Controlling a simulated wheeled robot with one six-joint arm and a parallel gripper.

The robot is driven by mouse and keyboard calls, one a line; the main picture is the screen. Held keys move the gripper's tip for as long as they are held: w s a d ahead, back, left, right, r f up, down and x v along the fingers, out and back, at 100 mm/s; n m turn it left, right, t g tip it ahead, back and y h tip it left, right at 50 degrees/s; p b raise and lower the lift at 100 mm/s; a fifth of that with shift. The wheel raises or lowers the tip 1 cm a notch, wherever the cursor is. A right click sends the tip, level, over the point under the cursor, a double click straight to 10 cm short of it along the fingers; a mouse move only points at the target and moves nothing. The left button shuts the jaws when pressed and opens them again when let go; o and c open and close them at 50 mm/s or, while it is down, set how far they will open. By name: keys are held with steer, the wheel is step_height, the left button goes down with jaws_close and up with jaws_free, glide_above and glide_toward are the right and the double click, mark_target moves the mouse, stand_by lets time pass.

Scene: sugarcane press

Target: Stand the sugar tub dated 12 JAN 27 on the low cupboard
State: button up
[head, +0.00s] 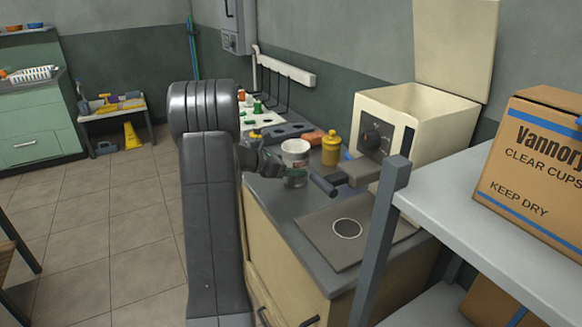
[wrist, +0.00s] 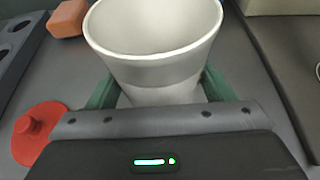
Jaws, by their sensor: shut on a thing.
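My gripper (head: 290,172) is shut on a white, open-topped tub (head: 296,149), with its green fingers on either side of the lower part. The tub is upright over the worktop; I cannot tell whether its base touches it. In the wrist view the tub (wrist: 155,35) looks empty, and its lower part is hidden by my gripper. No date can be read on it. A green cupboard (head: 35,125) with drawers stands at the far left. The pale unit under the worktop (head: 275,245) also has handles; I cannot tell which is the low cupboard.
A yellow jar (head: 331,149) and a cream machine (head: 385,125) stand right of the tub. A red knobbed lid (wrist: 38,130) and an orange block (wrist: 68,19) lie nearby. A grey shelf (head: 490,185) with a carton (head: 535,155) is at right.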

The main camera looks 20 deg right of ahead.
steer(key=shift+f, duration=0.2)
steer(key=o, duration=1.3)
steer(key=shift+r, duration=0.1)
steer(key=shift+a+r, duration=0.1)
steer(key=shift+r, duration=0.2)
steer(key=v, duration=1.1)
steer(key=shift+s+a+p, duration=0.1)
steer(key=shift+a+p, duration=0.25)
steer(key=shift+a, duration=0.05)
